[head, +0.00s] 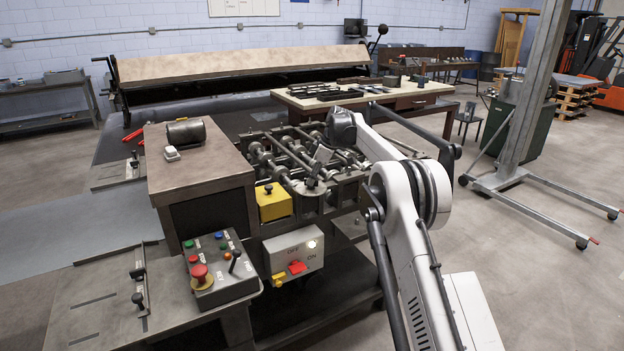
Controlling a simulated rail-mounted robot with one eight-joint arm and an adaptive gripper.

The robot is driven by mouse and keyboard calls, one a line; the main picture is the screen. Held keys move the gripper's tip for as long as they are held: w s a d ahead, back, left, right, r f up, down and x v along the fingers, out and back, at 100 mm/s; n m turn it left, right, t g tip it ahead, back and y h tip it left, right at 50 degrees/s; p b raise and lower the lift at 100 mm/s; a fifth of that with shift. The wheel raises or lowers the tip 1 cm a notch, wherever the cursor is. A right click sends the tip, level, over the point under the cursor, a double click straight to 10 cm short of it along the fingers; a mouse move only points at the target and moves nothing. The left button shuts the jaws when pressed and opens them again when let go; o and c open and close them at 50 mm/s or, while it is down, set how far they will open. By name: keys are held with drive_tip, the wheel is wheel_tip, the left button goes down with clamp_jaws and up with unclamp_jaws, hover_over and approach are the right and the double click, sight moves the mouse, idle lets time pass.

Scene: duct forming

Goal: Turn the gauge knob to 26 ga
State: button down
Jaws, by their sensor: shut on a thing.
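My white arm reaches in from the lower right in the head view, over the roll-forming machine (282,160). My gripper (316,172) is small, dark and partly lost among the machine's shafts. It points down at a round grey metal disc (303,188) at the front of the rollers, which looks like the gauge knob. My gripper appears shut on this knob. The fingertips are hard to make out. The gauge markings and the knob's setting cannot be read from here.
A control box (215,268) with coloured buttons and a lever stands at the front left. A grey OFF/ON switch box (293,253) and a yellow box (273,205) are on the machine's front. A workbench (415,97) with tools lies behind. A lift mast (530,90) stands at right.

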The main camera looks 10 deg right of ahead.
drive_tip(key=shift+n+g+p, duration=0.4)
drive_tip(key=shift+n+p, duration=0.05)
drive_tip(key=shift+n, duration=0.55)
drive_tip(key=c, duration=1.8)
unclamp_jaws()
drive_tip(key=shift+v, duration=3.8)
